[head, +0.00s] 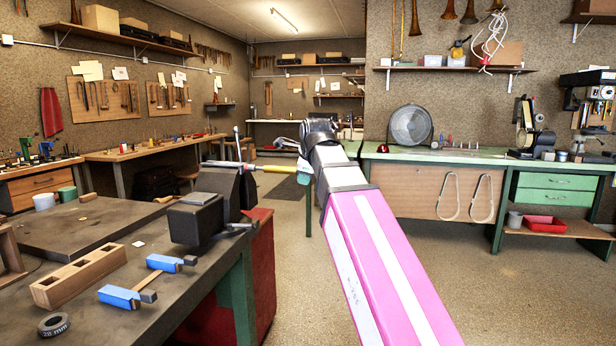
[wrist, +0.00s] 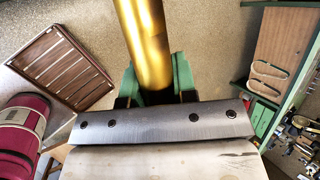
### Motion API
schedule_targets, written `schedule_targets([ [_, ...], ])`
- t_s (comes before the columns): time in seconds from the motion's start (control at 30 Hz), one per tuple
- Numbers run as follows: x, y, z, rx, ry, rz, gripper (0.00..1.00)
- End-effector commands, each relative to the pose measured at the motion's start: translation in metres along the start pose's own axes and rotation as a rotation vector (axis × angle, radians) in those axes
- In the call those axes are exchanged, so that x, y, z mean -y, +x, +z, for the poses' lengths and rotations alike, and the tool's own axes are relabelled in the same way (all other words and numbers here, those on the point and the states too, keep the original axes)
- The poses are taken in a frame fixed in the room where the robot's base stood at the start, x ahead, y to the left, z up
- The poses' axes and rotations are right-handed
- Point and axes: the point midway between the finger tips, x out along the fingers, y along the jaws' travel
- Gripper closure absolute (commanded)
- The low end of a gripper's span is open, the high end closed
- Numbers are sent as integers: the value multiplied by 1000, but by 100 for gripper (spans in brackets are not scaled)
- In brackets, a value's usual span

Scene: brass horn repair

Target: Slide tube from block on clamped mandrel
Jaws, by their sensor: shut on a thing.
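A dark vise (head: 205,210) stands at the corner of the near bench. A thin grey mandrel (head: 240,165) sticks out to the right from it. A brass tube (head: 280,168) lies in line with the mandrel, its left end at the rod; I cannot tell how far the rod reaches inside. My gripper (head: 304,172), at the end of my pink and white arm, is at the tube's right end. In the wrist view the tube (wrist: 143,40) runs up from between the green fingers of my gripper (wrist: 155,88), which are shut on it. A wooden block (head: 85,275) with square openings lies on the bench.
Two blue-and-dark tools (head: 128,297) and a dark ring marked 28 mm (head: 53,325) lie on the near bench (head: 110,235). A green bench (head: 450,153) stands behind my arm at right. A slatted wooden crate (wrist: 62,65) shows in the wrist view. Open floor lies between the benches.

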Motion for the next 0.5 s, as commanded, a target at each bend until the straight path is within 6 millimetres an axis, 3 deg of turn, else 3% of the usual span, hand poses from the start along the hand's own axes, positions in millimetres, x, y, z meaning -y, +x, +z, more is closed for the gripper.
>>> schedule_targets([
  [0.5, 0, 5, 18, 1, 0, -1, 100],
])
